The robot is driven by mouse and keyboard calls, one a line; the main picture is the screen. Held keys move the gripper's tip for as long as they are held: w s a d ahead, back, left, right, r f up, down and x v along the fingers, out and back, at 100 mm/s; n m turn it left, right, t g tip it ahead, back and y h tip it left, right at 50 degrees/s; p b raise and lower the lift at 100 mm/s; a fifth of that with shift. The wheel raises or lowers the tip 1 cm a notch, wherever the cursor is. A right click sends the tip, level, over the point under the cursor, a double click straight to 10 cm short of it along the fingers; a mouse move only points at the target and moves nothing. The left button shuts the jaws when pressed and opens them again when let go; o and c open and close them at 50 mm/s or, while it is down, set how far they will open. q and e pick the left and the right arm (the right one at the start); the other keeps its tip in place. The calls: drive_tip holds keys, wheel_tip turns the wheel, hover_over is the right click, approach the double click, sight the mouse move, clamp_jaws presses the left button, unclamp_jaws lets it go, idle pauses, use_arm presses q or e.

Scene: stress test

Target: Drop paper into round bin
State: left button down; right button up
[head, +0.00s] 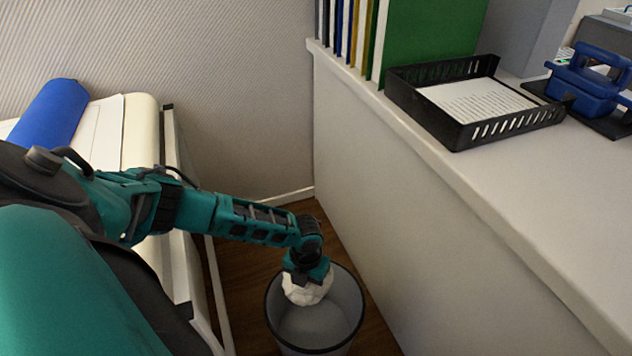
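A round grey bin (318,328) with a dark rim stands on the brown floor between two furniture pieces. A crumpled white paper ball (307,290) is at my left gripper (306,277), over the back part of the bin's opening. The gripper points down and its fingers appear closed around the top of the ball. The fingertips are partly hidden, and I cannot tell exactly how far the ball is below the rim. The visible inside of the bin looks empty. My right gripper is not in view.
A white counter (520,190) on the right carries a black paper tray (510,128), upright binders (425,40) and a blue hole punch (585,85). A light table with a blue roll (50,115) is at the left. The wall closes off the back.

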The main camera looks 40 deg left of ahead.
use_arm(q)
drive_tip(key=shift+f, duration=0.15)
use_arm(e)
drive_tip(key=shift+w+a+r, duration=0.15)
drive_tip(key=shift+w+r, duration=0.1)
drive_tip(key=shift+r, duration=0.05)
use_arm(q)
drive_tip(key=c, duration=1)
unclamp_jaws()
drive_tip(key=shift+c, duration=0.2)
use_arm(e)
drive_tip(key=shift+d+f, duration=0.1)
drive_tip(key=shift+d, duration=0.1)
use_arm(q)
wheel_tip(320, 180, up, 13)
drive_tip(key=p, duration=0.5)
drive_tip(key=shift+p, duration=0.3)
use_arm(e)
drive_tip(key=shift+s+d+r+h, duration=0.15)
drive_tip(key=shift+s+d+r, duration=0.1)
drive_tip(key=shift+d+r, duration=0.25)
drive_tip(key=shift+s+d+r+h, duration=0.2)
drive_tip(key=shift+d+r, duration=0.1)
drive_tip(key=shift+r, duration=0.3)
